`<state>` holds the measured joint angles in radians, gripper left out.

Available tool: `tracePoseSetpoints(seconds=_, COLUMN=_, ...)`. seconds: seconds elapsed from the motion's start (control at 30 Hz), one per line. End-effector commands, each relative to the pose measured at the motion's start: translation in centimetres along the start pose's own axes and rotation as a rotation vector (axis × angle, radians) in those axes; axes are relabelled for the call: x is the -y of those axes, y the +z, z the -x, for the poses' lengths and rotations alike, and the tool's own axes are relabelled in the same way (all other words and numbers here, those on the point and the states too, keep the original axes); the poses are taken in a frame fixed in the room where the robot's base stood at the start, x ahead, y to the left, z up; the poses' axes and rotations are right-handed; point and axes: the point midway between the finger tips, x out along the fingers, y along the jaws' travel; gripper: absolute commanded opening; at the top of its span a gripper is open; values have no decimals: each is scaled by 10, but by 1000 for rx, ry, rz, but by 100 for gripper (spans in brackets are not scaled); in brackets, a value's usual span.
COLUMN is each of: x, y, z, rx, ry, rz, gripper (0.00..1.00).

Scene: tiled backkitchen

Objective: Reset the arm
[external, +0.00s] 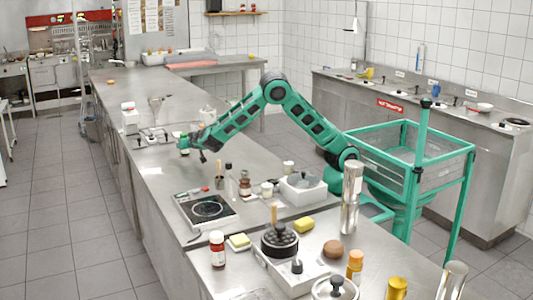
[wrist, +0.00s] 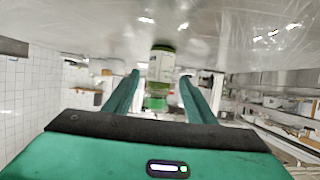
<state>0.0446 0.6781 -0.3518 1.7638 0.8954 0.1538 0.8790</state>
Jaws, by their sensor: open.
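My green arm (external: 240,112) reaches left over the long steel counter. My gripper (external: 190,150) is low over the counter, left of the arm's bend. In the wrist view my gripper (wrist: 160,77) has its two green fingers spread apart. A small jar with a pale label and green ends (wrist: 161,66) shows between the fingers, beyond or near their tips. The fingers do not visibly touch it. The wrist picture is upside down, with the counter surface at the top.
An induction hob (external: 207,209), bottles and a white appliance (external: 303,188) stand nearer on the counter. A pot (external: 279,240) and sponges are in front. A white box (external: 129,118) is on the far left. My green-framed basket is beside the counter.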

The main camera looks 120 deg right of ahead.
Motion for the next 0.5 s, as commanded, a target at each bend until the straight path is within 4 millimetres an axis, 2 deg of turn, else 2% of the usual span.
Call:
tracePoseSetpoints(seconds=0.1, x=-2, y=0, z=-22, rx=0, ry=4, rz=1, gripper=51)
tracePoseSetpoints(seconds=0.27, x=-1, y=2, z=-46, rx=0, ry=2, rz=2, gripper=51)
tracePoseSetpoints(seconds=0.3, x=0, y=-8, z=-40, rx=-1, ry=-2, rz=-3, gripper=51)
tracePoseSetpoints(seconds=0.5, x=0, y=-39, z=-26, rx=-1, ry=-2, rz=-3, gripper=51)
